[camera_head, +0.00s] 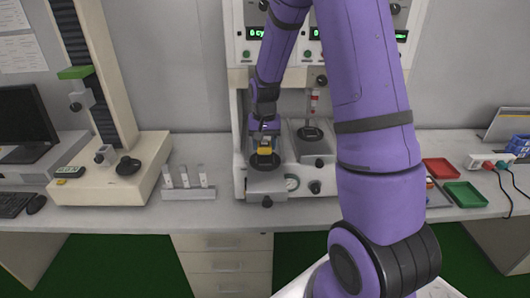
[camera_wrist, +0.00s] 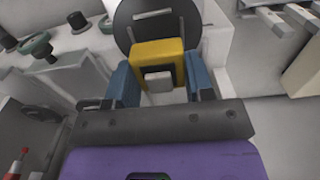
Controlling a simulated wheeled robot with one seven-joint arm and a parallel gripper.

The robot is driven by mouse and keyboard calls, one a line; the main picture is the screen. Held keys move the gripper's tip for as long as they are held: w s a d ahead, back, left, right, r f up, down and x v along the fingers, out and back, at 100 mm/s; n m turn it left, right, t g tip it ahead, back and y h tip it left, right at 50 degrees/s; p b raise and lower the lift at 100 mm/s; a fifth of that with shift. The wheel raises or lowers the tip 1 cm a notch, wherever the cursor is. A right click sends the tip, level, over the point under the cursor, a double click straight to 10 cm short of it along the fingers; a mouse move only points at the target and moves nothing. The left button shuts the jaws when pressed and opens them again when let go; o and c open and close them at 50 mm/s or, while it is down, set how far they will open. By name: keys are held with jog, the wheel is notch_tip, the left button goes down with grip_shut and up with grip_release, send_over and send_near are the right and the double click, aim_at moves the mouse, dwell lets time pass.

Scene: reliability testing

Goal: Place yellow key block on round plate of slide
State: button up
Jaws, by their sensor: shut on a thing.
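The yellow key block (camera_wrist: 150,54) is a yellow block with a dark face and a pale key on it. My gripper (camera_wrist: 160,82) is shut on it, with a blue finger on each side. In the head view the yellow block (camera_head: 265,148) is at my gripper (camera_head: 264,143), over the round plate. The dark round plate (camera_wrist: 128,30) shows beyond the block in the wrist view, and its rim also shows in the head view (camera_head: 268,160). The plate is on the grey slide (camera_head: 266,184) of the left testing station. I cannot tell whether the block touches the plate.
A second station with a dark round plate (camera_head: 311,133) stands to the right, behind my arm. A rack (camera_head: 188,193) with upright pale pieces is to the left. A tall test stand (camera_head: 122,165) is farther left. Red (camera_head: 441,168) and green (camera_head: 465,194) trays lie right.

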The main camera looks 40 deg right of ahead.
aim_at(265, 152)
jog(key=shift+s+f, duration=0.1)
jog(key=shift+f, duration=1.6)
jog(key=shift+f, duration=0.15)
jog(key=o, duration=1)
jog(key=shift+c, duration=0.2)
